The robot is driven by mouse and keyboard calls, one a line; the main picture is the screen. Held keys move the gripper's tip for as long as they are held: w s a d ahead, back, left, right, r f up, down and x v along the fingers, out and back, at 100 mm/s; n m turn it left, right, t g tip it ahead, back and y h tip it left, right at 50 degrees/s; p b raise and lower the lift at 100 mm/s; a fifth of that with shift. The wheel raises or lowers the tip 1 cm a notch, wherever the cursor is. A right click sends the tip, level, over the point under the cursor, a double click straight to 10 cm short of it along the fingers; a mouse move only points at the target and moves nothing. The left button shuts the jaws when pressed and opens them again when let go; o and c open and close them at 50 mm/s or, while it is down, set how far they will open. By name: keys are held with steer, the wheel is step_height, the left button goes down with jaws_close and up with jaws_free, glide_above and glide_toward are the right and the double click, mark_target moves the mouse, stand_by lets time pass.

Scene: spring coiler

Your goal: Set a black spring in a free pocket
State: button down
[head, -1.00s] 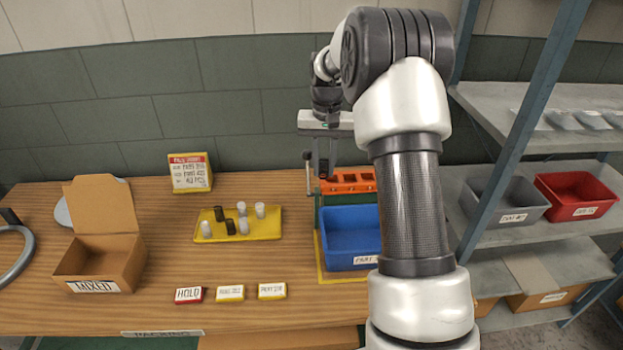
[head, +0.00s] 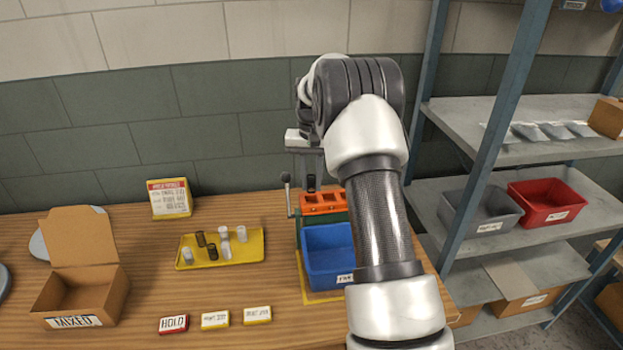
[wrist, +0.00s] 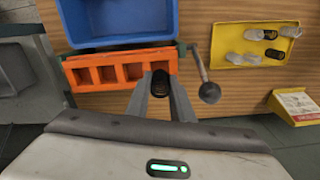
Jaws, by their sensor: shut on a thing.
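My gripper (wrist: 162,98) is shut on a black spring (wrist: 160,80), seen between its fingers in the wrist view. The orange block (wrist: 120,72) has a row of square pockets. The spring is at the block's right end in that view; I cannot tell whether it is above the pocket there or partly inside it. The other pockets look empty. In the head view my gripper (head: 311,182) points down at the left end of the orange block (head: 325,209). A yellow tray (head: 250,256) holds black springs (head: 201,239) and white springs (head: 241,234).
A blue bin (head: 328,255) stands in front of the orange block. A lever with a ball knob (wrist: 208,92) rises close beside my gripper. An open cardboard box (head: 82,290), small labelled blocks (head: 215,319) and a sign (head: 169,198) are on the table. Shelves (head: 500,240) stand at right.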

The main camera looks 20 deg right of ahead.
mark_target(312, 192)
steer(key=shift+f+b, duration=0.95)
steer(key=shift+f, duration=0.85)
steer(key=shift+s+f, duration=0.2)
steer(key=shift+f, duration=0.25)
steer(key=shift+a, duration=0.1)
steer(key=c, duration=1.5)
jaws_free()
steer(key=shift+f, duration=0.1)
steer(key=shift+o, duration=0.2)
steer(key=shift+r, duration=0.45)
step_height(312, 192, up, 18)
steer(key=p, duration=0.1)
steer(key=shift+f, duration=0.15)
